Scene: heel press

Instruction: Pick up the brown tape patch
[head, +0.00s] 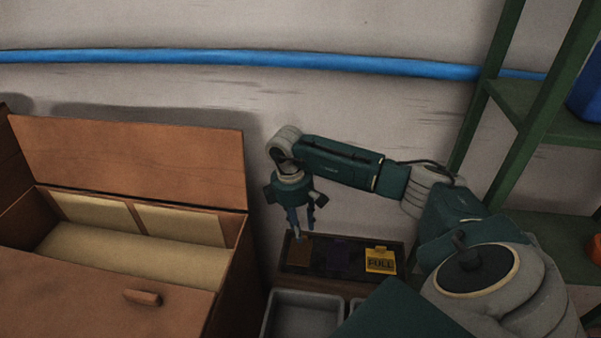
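The brown tape patch (299,251) lies in the left part of a dark shallow tray (336,285). A dark purple patch (340,256) lies in the middle of that tray, and a yellow patch with dark lettering (380,261) lies at its right. My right gripper (302,231) points down just above the brown patch. Its fingers look apart, with nothing visible between them. I cannot tell whether the fingertips touch the patch. My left gripper is not in view.
A large brown wooden box (130,165) with its lid raised stands at the left. A grey bin (302,312) sits in front of the tray. Green shelving (545,120) stands at the right. A blue pipe (250,58) runs along the wall.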

